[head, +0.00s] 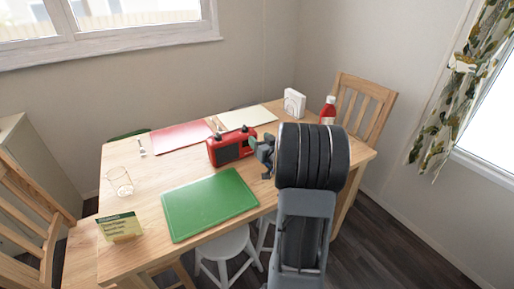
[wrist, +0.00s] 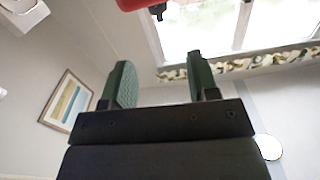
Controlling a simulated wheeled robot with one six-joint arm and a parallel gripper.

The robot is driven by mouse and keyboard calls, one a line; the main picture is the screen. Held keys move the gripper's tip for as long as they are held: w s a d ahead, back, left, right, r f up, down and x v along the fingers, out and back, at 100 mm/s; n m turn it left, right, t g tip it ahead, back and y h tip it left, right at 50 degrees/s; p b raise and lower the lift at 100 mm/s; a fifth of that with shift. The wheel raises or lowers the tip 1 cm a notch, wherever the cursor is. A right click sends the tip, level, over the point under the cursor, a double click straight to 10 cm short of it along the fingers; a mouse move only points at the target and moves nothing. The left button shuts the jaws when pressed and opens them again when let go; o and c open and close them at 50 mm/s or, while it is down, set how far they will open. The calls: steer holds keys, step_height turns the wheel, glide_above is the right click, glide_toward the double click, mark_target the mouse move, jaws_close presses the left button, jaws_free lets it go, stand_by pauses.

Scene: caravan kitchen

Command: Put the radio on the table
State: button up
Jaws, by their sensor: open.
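The red radio (head: 231,146) with a dark front stands upright on the wooden table (head: 150,185), near its middle, behind the green mat. My gripper (head: 263,154) is just to the right of the radio, with the arm reaching in from the front right. In the wrist view, my gripper's two green-padded fingers (wrist: 159,65) are apart with nothing between them. A red piece, likely the radio (wrist: 132,4), shows at the top edge there, outside the fingers. My arm hides part of the table's right side.
A green mat (head: 209,204), a red mat (head: 181,137) and a cream mat (head: 247,117) lie on the table. A glass (head: 120,182), a small sign (head: 120,227), a napkin holder (head: 294,103) and a red bottle (head: 328,111) stand around. Chairs and stools surround it.

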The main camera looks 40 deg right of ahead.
steer(key=s+a+g+h, duration=0.1)
steer(key=s+a+g, duration=0.2)
steer(key=a+g, duration=0.65)
steer(key=s+a+f+n+g+y, duration=0.2)
steer(key=s+a+g, duration=0.3)
steer(key=s+a, duration=1.1)
steer(key=shift+a+f+y, duration=0.55)
steer(key=shift+a+y, duration=0.25)
steer(key=shift+a, duration=0.1)
steer(key=shift+r+g, duration=0.15)
steer(key=shift+g, duration=0.1)
